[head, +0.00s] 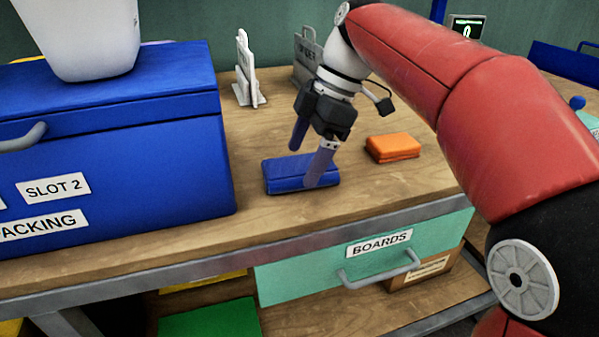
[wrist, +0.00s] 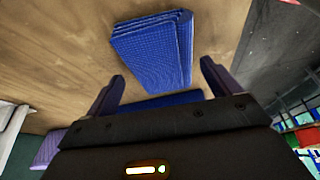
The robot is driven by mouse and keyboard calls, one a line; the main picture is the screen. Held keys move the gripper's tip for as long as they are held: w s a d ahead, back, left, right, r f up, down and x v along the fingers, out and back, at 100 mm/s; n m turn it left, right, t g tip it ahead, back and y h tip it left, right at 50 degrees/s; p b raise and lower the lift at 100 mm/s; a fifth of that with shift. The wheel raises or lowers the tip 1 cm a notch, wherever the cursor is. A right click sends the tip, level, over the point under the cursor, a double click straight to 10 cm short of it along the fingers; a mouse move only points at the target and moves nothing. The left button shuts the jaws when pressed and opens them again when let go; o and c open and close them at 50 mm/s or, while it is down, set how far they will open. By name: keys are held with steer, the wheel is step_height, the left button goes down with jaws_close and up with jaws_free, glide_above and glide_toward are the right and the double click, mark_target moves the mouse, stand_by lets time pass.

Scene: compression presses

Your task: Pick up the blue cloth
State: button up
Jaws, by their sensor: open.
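The blue cloth (head: 283,172) is a folded, flat rectangular bundle on the wooden bench in the head view. In the wrist view the folded cloth (wrist: 155,48) shows its weave and stacked layers, above and between the fingertips. My gripper (head: 303,167) is open and points down at the cloth, with one finger in front of its right part and the other near its far edge. The fingers also show in the wrist view (wrist: 162,72), spread apart with nothing gripped. A second blue strip (wrist: 165,99) shows nearer the palm; I cannot tell whether it belongs to the cloth.
An orange folded item (head: 393,147) lies right of the cloth. A large blue box (head: 110,150) labelled SLOT 2 stands at the left. White and grey upright holders (head: 245,75) stand behind. The bench's front edge (head: 250,250) lies over a green BOARDS drawer (head: 310,277).

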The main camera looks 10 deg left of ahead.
steer(key=shift+s+a+f, duration=0.15)
steer(key=shift+a+f, duration=0.05)
steer(key=shift+f, duration=0.5)
steer(key=c, duration=1.1)
steer(key=shift+r, duration=0.1)
steer(key=shift+c, duration=0.2)
